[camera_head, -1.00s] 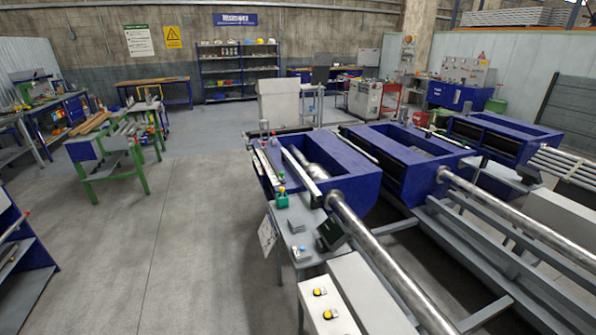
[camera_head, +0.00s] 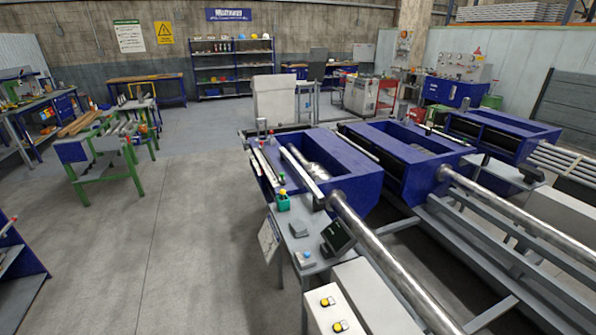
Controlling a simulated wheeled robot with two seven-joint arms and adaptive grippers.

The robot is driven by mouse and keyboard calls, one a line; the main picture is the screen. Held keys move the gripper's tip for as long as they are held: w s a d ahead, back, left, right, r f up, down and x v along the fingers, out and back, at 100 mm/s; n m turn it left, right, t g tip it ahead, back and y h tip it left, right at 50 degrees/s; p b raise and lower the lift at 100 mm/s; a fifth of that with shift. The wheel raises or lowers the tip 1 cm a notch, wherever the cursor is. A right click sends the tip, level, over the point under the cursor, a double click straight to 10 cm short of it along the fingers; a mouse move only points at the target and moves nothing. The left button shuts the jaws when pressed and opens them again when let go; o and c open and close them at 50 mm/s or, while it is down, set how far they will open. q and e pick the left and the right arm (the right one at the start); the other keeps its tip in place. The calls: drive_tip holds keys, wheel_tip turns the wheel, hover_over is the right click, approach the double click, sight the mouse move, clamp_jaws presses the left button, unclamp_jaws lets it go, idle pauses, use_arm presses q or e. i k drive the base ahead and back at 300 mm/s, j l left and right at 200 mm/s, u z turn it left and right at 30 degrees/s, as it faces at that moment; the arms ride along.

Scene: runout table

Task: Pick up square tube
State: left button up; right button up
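Neither of my grippers shows in the head view. I cannot single out a square tube for certain. Long stock lies on the green-legged rack (camera_head: 92,172) at the left, with brownish pieces (camera_head: 82,122) and grey bars (camera_head: 126,127) on top. A long shiny round bar (camera_head: 390,262) runs out of the nearest blue machine (camera_head: 345,182) toward the lower right.
A grey table (camera_head: 298,232) with a green cup (camera_head: 283,202) and small boxes stands before the nearest machine. A white box with yellow buttons (camera_head: 345,285) is at the bottom. A blue shelf (camera_head: 15,275) is at the lower left. The floor (camera_head: 185,240) between is clear.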

sight(311, 186)
drive_tip(key=i+j+z, duration=0.1)
drive_tip(key=i+j, duration=0.65)
drive_tip(key=i+j+z, duration=0.15)
drive_tip(key=i+j, duration=0.25)
drive_tip(key=j, duration=0.15)
drive_tip(key=i+j+z, duration=0.1)
drive_tip(key=i+j, duration=0.2)
drive_tip(key=j, duration=0.15)
drive_tip(key=i+j, duration=0.35)
drive_tip(key=j, duration=0.2)
drive_tip(key=i+j+z, duration=0.15)
drive_tip(key=i+j, duration=0.2)
drive_tip(key=j, duration=0.15)
drive_tip(key=i+j+z, duration=0.1)
drive_tip(key=i+j, duration=0.2)
drive_tip(key=j, duration=0.25)
drive_tip(key=i+j, duration=0.25)
drive_tip(key=j, duration=0.3)
drive_tip(key=i+z, duration=0.05)
